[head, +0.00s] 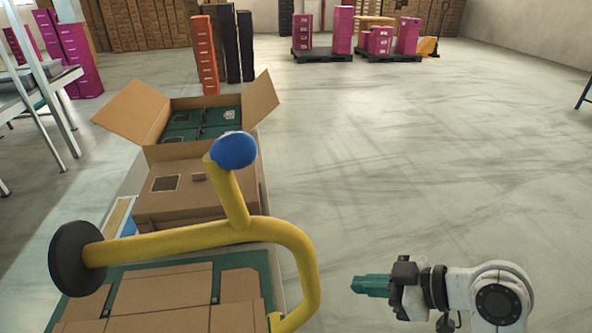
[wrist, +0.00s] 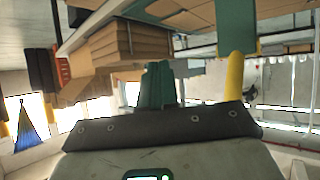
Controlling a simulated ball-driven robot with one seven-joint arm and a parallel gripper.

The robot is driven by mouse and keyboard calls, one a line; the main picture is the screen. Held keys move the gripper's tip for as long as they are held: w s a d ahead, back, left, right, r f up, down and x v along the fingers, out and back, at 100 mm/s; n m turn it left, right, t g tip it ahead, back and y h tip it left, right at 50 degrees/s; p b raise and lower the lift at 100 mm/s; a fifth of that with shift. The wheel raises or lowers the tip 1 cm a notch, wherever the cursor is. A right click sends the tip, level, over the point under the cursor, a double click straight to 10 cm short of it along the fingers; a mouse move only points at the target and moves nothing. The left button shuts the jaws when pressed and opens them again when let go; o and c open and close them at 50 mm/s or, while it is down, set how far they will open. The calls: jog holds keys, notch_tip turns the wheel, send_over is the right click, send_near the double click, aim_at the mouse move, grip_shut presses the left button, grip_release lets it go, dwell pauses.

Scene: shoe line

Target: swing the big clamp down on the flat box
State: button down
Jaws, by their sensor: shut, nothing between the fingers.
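The big clamp (head: 185,240) is a thick bent yellow tube with a blue ball knob (head: 234,150) and a black round pad (head: 78,258) at its left end. The tube rises from the right side of the green board; the pad stands on edge, its face turned left, off the box. The flat box (head: 160,292) is brown folded cardboard, partly hidden by the tube. My gripper (head: 372,285) is right of the clamp, apart from it, with green fingers pointing left. In the wrist view the fingers (wrist: 158,85) are together and empty; part of the yellow tube (wrist: 235,75) shows right of them.
Pallets with magenta boxes (head: 341,30) are far back. The floor (head: 420,160) to the right is clear.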

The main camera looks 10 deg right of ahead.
jog(key=w+r+n+y+b, duration=0.3)
jog(key=r+n+y, duration=0.3)
jog(key=r+n, duration=0.7)
jog(key=s+r+n+g+y+b, duration=0.1)
jog(key=s+r+n+g, duration=0.2)
jog(key=r, duration=0.6)
jog(key=s+r+n+g+y+b, duration=0.2)
jog(key=s+r+n+g, duration=0.1)
jog(key=r+n, duration=0.5)
jog(key=shift+s+r+g+y, duration=0.3)
jog(key=shift+s+r, duration=0.2)
jog(key=shift+s, duration=0.35)
jog(key=shift+a, duration=0.15)
jog(key=shift+w+a+r+p, duration=0.15)
jog(key=shift+a+p, duration=0.4)
jog(key=shift+a, duration=1.75)
jog(key=shift+a+r+p, duration=0.2)
jog(key=shift+a+p, duration=0.35)
jog(key=shift+a, duration=1.75)
jog(key=shift+w+a+r+p, duration=0.15)
jog(key=shift+a+p, duration=0.4)
jog(key=shift+a, duration=1.75)
jog(key=shift+s, duration=0.1)
